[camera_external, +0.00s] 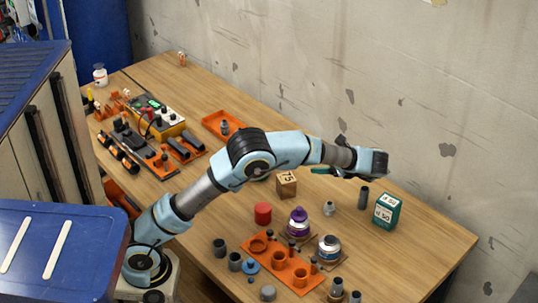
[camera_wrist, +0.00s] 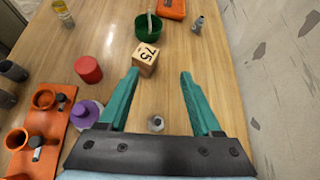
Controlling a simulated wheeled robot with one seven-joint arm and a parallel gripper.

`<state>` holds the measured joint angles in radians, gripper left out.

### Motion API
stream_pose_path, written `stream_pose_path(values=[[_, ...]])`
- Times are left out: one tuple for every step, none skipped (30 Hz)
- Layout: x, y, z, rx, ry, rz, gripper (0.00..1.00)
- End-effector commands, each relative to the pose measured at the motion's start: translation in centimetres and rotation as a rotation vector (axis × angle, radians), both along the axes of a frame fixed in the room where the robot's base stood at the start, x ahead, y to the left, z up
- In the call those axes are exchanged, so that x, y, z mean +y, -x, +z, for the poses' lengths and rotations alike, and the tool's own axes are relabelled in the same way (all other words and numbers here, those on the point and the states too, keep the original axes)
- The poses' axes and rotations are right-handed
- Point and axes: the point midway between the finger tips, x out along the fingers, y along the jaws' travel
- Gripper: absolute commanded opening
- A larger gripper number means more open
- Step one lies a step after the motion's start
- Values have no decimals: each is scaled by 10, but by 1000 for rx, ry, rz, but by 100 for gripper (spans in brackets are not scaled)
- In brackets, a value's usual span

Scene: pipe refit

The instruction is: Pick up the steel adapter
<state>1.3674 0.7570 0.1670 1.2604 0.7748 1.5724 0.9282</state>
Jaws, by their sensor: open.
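A small steel-coloured fitting (camera_external: 329,208), which looks like the steel adapter, stands on the wooden table right of the purple-capped bottle. In the wrist view the fitting (camera_wrist: 157,123) shows from above with a hexagonal outline, between the finger bases and close to the gripper body. My gripper (camera_external: 318,171) is above the table with its teal fingers pointing left. In the wrist view my gripper (camera_wrist: 159,74) is open, with nothing held between its fingers. A wooden cube marked 75 (camera_wrist: 145,59) lies beyond the fingertips on the table.
A red cylinder (camera_external: 263,213), a purple-capped bottle (camera_external: 298,221) and an orange holder plate (camera_external: 262,262) stand left of the fitting. A dark cylinder (camera_external: 363,197) and a green box (camera_external: 387,210) stand to its right. A green bowl (camera_wrist: 148,30) is beyond the cube.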

Motion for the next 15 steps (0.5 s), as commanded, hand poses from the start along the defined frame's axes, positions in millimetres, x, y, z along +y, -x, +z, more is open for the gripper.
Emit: stream_pose_path(values=[[-19,17,-3,-18,-34,-47,66],[-27,24,-3,-28,-54,-69,66],[-37,34,-2,-40,-77,-96,66],[-44,42,-1,-50,-93,-114,66],[-50,49,-1,-57,-108,-132,66],[-58,59,-1,-69,-127,-152,66],[-63,65,0,-78,-140,-168,66],[-69,73,0,-85,-151,-182,66],[-76,82,0,-96,-169,-199,66],[-81,89,0,-105,-180,-214,66],[-85,97,1,-113,-192,-227,66],[-87,99,-8,-117,-205,-231,66],[-84,96,-20,-113,-207,-226,66],[-84,96,-31,-113,-205,-226,66],[-84,96,-45,-113,-205,-226,66]])
